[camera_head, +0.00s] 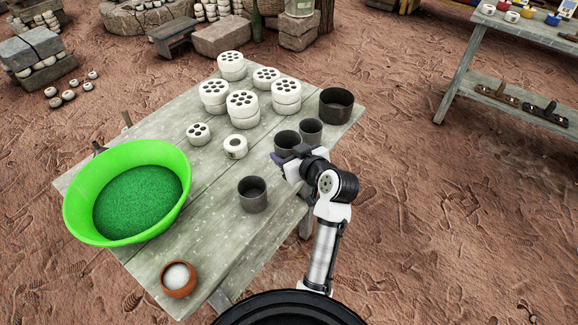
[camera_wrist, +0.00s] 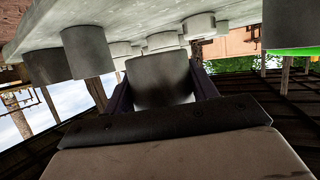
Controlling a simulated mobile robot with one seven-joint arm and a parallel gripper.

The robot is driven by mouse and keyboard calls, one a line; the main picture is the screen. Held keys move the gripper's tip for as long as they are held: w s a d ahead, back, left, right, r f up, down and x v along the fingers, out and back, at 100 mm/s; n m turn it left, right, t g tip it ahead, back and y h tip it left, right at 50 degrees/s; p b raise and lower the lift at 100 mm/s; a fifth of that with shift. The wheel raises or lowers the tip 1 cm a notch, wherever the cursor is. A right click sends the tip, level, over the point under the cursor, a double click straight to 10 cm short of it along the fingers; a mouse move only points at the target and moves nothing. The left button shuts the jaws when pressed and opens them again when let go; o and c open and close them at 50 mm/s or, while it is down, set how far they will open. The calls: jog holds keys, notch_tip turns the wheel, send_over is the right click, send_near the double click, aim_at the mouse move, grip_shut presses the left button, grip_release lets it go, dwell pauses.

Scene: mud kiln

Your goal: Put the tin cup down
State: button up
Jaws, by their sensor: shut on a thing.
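The tin cup (camera_head: 287,138) is dark grey and appears upright at the right side of the wooden table (camera_head: 222,215). My gripper (camera_head: 288,158) is shut on it, reaching in from the front right. In the wrist view, which looks upside down, the cup (camera_wrist: 160,80) sits between the two fingers (camera_wrist: 162,92). Its lower part in the head view is hidden by my gripper. I cannot tell whether its base touches the tabletop.
A similar grey cup (camera_head: 311,131) stands close behind it, and a wider dark pot (camera_head: 336,104) is at the far right corner. Another grey cup (camera_head: 252,194) stands in front. White perforated pieces (camera_head: 243,109) fill the back. A green basin (camera_head: 125,235) and small bowl (camera_head: 179,280) are left.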

jog(key=shift+f, duration=3)
jog(key=shift+f, duration=0.1)
jog(key=o, duration=1)
jog(key=shift+o, duration=0.2)
jog(key=shift+s+d+r, duration=0.2)
jog(key=shift+s, duration=0.05)
jog(key=b+v, duration=0.2)
jog(key=v, duration=0.9)
jog(key=shift+s, duration=0.15)
